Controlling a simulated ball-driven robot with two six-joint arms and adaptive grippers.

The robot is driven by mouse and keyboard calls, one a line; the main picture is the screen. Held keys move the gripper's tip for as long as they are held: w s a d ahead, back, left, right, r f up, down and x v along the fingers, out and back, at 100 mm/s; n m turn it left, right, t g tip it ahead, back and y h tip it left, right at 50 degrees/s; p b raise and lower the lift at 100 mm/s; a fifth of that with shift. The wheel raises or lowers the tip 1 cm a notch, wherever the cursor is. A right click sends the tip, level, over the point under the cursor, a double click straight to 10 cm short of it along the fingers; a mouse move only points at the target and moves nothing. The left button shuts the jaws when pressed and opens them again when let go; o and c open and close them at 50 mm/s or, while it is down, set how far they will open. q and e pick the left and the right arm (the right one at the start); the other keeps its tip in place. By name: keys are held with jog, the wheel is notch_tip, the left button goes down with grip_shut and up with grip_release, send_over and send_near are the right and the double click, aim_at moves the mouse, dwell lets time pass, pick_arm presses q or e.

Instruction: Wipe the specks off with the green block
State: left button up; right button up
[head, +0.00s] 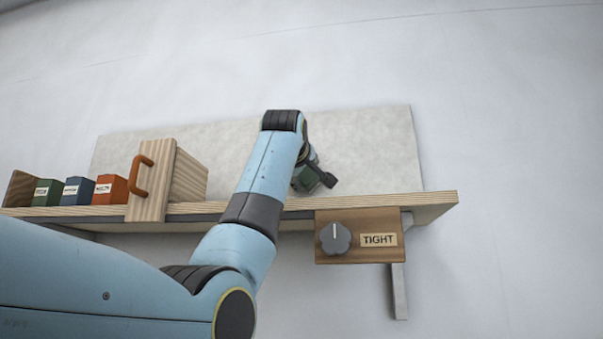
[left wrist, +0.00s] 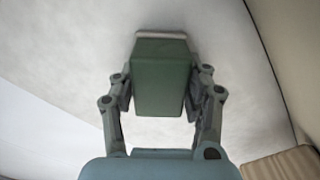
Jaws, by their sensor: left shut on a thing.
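My left gripper (head: 316,180) is in front of a pale grey panel (head: 370,145) above the shelf, partly hidden by my own arm. It is shut on the green block (left wrist: 162,80). In the left wrist view the block sits between the two fingers (left wrist: 160,95), with a pale strip (left wrist: 161,35) along its far end. In the head view only a small dark green part of the block (head: 304,178) shows. The strip faces the pale surface; I cannot tell whether it touches. No specks can be made out. My right gripper is not in view.
A wooden shelf (head: 435,199) runs below the panel. Green (head: 47,192), blue (head: 77,191) and red (head: 110,189) boxes stand at its left, beside a wooden box with an orange handle (head: 140,176). A knob (head: 335,238) and "TIGHT" label (head: 380,240) are under the shelf.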

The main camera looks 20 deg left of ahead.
pick_arm(q)
jog(key=s+a+b, duration=0.1)
jog(key=s+a, duration=0.2)
jog(key=a, duration=1.1)
jog(key=shift+s, duration=0.2)
dwell(0.6)
jog(key=shift+b+v, duration=1.75)
jog(key=shift+v, duration=1.25)
jog(key=shift+d, duration=0.1)
